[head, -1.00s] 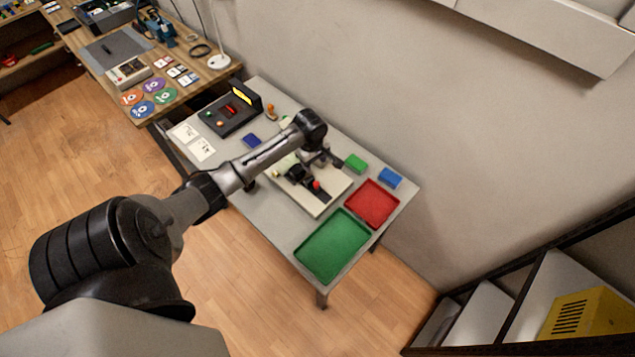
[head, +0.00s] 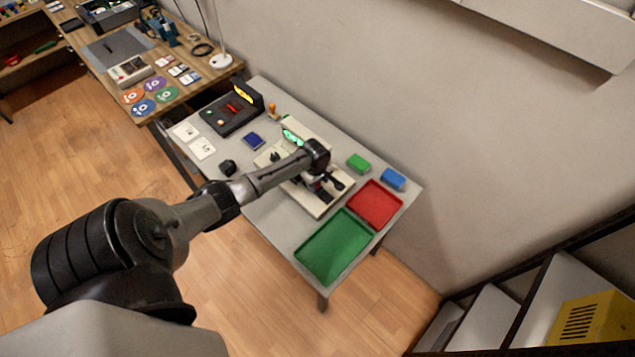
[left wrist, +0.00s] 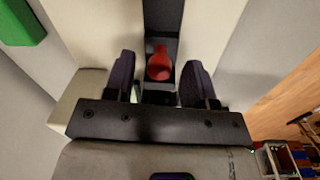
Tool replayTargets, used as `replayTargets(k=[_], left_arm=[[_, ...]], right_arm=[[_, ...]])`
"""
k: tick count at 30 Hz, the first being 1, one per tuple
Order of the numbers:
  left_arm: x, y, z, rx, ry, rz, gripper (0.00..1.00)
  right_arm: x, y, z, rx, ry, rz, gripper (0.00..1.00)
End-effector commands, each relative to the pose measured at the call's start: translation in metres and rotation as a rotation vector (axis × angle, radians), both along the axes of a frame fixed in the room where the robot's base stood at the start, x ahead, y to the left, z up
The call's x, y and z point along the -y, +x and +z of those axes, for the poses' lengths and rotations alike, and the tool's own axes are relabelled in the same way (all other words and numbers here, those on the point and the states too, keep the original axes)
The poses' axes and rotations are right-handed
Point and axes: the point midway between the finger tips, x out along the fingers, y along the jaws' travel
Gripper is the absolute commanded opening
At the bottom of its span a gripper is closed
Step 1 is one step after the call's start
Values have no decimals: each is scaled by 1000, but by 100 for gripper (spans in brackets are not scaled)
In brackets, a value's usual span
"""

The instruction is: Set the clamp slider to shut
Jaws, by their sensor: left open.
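The clamp slider has a red knob (left wrist: 158,63) on a dark track (left wrist: 162,18) that runs along a cream fixture. In the head view the fixture's base (head: 306,203) lies on the grey table, and my arm and gripper cover much of the slider. My left gripper (head: 325,188) is low over the fixture. In the left wrist view my left gripper (left wrist: 158,82) is open, with one dark finger on each side of the red knob. Gaps show on both sides, so it does not grip the knob. My right gripper is not in view.
A red tray (head: 375,204) and a green tray (head: 335,246) stand to the right of the fixture. A green block (head: 358,163) and a blue block (head: 393,179) lie behind them. A black panel (head: 232,114) stands at the table's far left end.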

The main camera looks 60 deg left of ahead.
Motion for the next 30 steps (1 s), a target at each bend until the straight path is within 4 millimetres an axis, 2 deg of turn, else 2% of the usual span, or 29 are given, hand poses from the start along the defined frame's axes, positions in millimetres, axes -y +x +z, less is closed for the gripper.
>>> replayTargets(k=[10, 25, 30], left_arm=[[0, 0, -2, 0, 0, 0, 49], [0, 0, -2, 0, 0, 0, 2], [0, 0, -2, 0, 0, 0, 0]], right_arm=[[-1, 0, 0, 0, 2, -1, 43], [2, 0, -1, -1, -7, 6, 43], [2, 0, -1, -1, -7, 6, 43]])
